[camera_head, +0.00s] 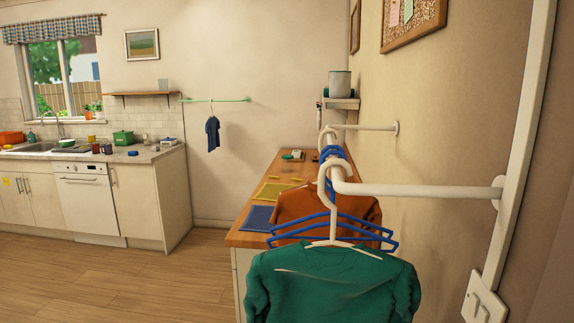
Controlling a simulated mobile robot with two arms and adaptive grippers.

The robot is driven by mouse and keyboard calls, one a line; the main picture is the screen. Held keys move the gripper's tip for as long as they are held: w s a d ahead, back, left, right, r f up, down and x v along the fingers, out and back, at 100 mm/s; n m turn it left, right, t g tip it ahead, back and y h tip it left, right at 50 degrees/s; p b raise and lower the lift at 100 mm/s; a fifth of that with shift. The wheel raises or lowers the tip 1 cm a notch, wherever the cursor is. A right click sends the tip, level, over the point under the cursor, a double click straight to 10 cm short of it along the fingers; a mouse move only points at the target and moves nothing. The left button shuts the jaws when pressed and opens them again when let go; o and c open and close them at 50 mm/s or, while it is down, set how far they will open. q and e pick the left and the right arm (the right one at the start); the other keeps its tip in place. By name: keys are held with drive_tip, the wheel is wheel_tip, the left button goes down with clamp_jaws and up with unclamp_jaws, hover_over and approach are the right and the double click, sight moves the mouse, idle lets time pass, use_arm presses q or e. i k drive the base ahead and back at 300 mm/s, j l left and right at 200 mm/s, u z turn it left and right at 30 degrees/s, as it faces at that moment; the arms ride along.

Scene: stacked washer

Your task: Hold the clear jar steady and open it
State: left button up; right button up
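Neither of my grippers is in view. I cannot make out a clear jar for certain. A small pale, possibly see-through container (163,84) stands on the wooden wall shelf (140,94) at the back. A grey cylindrical canister (340,85) stands on a small shelf on the right wall; it looks opaque.
A green shirt (330,287) and an orange shirt (318,207) hang on hangers from a white wall rail (420,190), close in front. A kitchen counter (150,156) with a sink, a green pot (123,138) and a white dishwasher (88,200) stands left. The wooden floor (110,275) is clear.

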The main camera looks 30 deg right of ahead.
sight(287, 164)
drive_tip(key=i+j+u, duration=0.1)
drive_tip(key=i+j, duration=0.2)
drive_tip(key=j, duration=0.2)
drive_tip(key=i+j, duration=0.3)
drive_tip(key=j, duration=0.2)
drive_tip(key=i+j+u, duration=0.15)
drive_tip(key=i+j, duration=0.15)
drive_tip(key=j, duration=0.15)
drive_tip(key=i+j+z, duration=0.1)
drive_tip(key=i+z, duration=0.25)
drive_tip(key=i, duration=0.2)
drive_tip(key=i+j+z, duration=0.35)
drive_tip(key=i, duration=0.15)
drive_tip(key=i+l+z, duration=0.1)
drive_tip(key=i+z, duration=0.2)
drive_tip(key=i, duration=1.15)
drive_tip(key=i+z, duration=0.25)
drive_tip(key=i, duration=0.2)
drive_tip(key=i+j+z, duration=0.2)
drive_tip(key=i, duration=0.3)
drive_tip(key=i+j+z, duration=0.25)
drive_tip(key=i, duration=0.2)
